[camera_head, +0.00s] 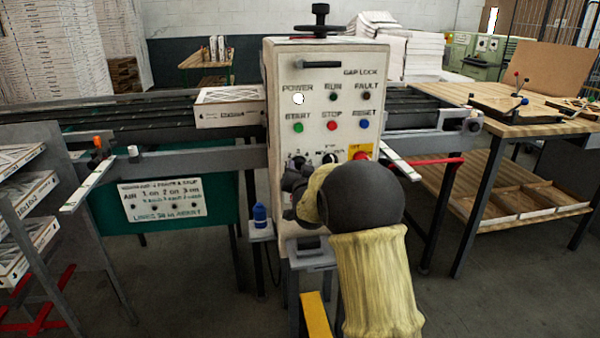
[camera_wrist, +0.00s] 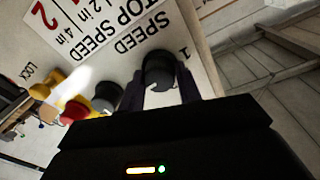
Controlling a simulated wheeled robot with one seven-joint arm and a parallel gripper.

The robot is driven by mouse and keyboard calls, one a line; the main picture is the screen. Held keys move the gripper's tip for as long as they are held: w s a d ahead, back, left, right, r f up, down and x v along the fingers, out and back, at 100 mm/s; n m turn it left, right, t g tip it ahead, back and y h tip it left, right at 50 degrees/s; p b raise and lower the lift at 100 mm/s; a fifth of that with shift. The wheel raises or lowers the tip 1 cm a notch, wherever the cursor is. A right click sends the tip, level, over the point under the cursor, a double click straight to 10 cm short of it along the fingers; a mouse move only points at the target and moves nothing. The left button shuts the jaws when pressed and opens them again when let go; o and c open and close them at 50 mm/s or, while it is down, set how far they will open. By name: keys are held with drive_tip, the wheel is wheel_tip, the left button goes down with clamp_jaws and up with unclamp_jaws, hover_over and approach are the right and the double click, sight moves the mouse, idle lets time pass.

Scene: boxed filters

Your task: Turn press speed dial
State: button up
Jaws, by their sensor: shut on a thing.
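The press control box (camera_head: 319,70) stands upright in the middle of the head view, with lamps, buttons and dials on its front. In the wrist view a round black dial (camera_wrist: 160,69) sits by a "SPEED" label (camera_wrist: 140,35). My gripper (camera_wrist: 161,92) has a finger on each side of this dial and is shut on it. In the head view my gripper (camera_head: 294,182) is at the lower left of the panel, and my dark wrist and yellow-sleeved arm hide much of the panel's bottom. The dial's pointer setting is not clear.
A second black knob (camera_wrist: 107,96) and a red button (camera_wrist: 75,111) sit beside the held dial. A blue bottle (camera_head: 260,215) stands on a small shelf left of the box. A conveyor carries a boxed filter (camera_head: 228,108). A wooden table (camera_head: 540,110) stands at right.

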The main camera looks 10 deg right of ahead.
drive_tip(key=n+b, duration=0.4)
drive_tip(key=n, duration=0.4)
drive_tip(key=n+y+b, duration=0.1)
drive_tip(key=n+b, duration=0.4)
drive_tip(key=n, duration=0.4)
drive_tip(key=n+y+b, duration=0.1)
drive_tip(key=n+b, duration=0.3)
drive_tip(key=n, duration=0.5)
drive_tip(key=shift+f+b, duration=0.25)
drive_tip(key=shift+b, duration=0.15)
drive_tip(key=shift+n, duration=0.3)
drive_tip(key=o, duration=1)
drive_tip(key=shift+r, duration=0.1)
drive_tip(key=shift+s, duration=0.15)
